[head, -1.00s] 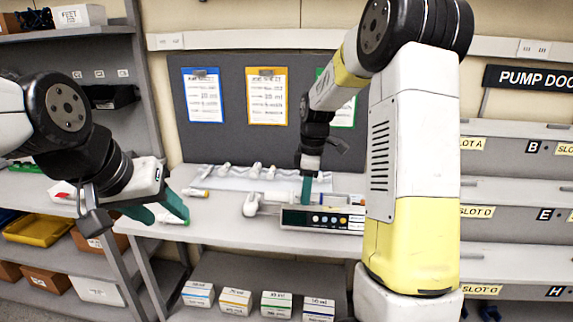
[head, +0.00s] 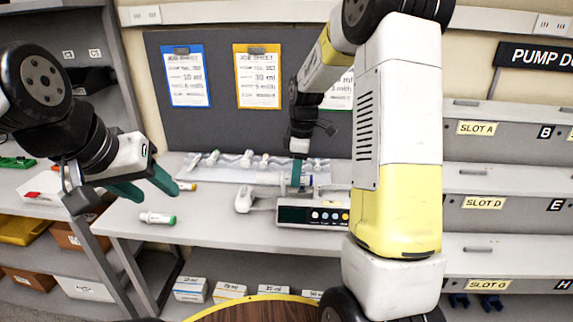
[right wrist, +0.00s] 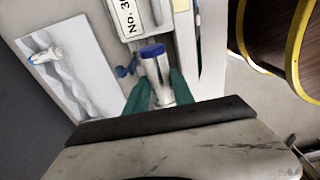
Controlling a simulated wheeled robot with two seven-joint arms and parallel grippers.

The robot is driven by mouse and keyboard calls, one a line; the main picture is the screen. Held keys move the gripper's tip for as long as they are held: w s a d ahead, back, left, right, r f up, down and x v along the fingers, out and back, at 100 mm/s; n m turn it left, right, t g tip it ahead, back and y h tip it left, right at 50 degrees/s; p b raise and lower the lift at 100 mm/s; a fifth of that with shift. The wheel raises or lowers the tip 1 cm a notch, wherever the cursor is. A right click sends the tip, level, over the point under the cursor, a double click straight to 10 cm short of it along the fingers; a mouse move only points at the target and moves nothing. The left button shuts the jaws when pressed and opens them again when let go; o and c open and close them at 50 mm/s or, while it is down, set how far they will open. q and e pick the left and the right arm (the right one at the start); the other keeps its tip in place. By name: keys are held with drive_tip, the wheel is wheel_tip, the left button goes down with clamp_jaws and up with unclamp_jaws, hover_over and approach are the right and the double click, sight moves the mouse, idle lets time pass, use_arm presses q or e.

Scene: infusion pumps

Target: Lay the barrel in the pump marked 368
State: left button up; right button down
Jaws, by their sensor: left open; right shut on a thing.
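A clear barrel with a blue cap (right wrist: 153,52) is held between the teal fingers of my right gripper (right wrist: 152,92). In the head view this barrel (head: 308,180) lies sideways just above or on the back of a white pump (head: 290,213) with a dark button panel. I cannot tell whether it touches the pump. In the right wrist view the pump's label (right wrist: 126,18) reads "No. 3", with the rest cut off. My left gripper (head: 150,188) is open and empty, above the table's left part, beside a green-capped barrel (head: 157,218).
Slotted shelves (head: 500,180) stand at right. A round brown top with a yellow rim (head: 250,298) is in front.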

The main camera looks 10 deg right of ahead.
drive_tip(key=shift+f, duration=3.1)
drive_tip(key=shift+f, duration=0.2)
drive_tip(key=c, duration=1.4)
unclamp_jaws()
drive_tip(key=shift+o, duration=0.2)
drive_tip(key=shift+r, duration=0.1)
drive_tip(key=shift+r, duration=1.8)
drive_tip(key=shift+o, duration=0.2)
drive_tip(key=o, duration=0.5)
